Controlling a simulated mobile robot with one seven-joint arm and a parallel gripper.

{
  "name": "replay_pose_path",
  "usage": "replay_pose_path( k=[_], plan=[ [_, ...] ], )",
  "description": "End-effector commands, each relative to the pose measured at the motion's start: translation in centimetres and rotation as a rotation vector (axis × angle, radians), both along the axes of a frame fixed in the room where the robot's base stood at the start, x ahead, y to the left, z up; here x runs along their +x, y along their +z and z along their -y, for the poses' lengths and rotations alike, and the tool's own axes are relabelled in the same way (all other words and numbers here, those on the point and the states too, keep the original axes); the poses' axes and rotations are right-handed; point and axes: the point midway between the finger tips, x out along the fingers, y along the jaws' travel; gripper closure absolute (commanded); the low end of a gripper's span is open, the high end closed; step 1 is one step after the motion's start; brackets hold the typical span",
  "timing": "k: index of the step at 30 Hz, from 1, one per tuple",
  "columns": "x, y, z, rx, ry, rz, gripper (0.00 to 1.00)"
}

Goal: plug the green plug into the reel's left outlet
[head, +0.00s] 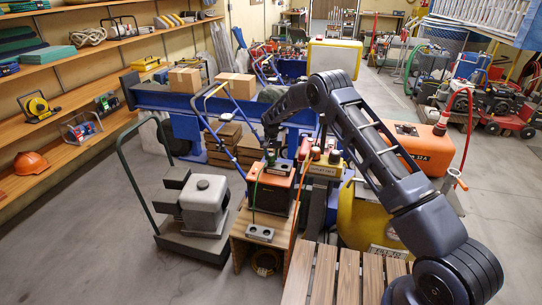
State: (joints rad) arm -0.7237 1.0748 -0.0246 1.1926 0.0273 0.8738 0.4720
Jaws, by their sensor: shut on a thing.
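My gripper (270,143) is at the end of my arm, pointing down over an orange-topped unit (279,178). It is shut on a small green piece, which looks like the green plug (270,157); the fingers are dark and small, so the grip is hard to make out. A thin green cord (254,186) hangs down the unit's left front. A grey block with round dark holes (260,233) sits low in front of the unit, on a wooden stand. I cannot tell for sure which part is the reel or its left outlet, nor whether the plug touches anything.
A yellow-labelled panel (323,170) with red and dark knobs stands right of the unit. A grey cart (192,243) with a motor-like block is to the left. A slatted wooden bench (322,275) is in front. Open floor (100,230) lies at the left.

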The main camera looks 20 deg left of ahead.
Motion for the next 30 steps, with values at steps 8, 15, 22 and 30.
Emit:
replay_pose_path(
  k=[8, 15, 22, 30],
  plan=[
    [0.0, -0.5, 0.0, 0.0, 0.0, 0.0, 0.86],
    [0.0, -1.0, 0.0, 0.0, 0.0, -0.001, 0.86],
    [0.0, -1.5, 0.0, 0.0, 0.0, -0.001, 0.86],
    [0.0, -2.0, 0.0, 0.0, 0.0, 0.0, 0.56]
  ],
)
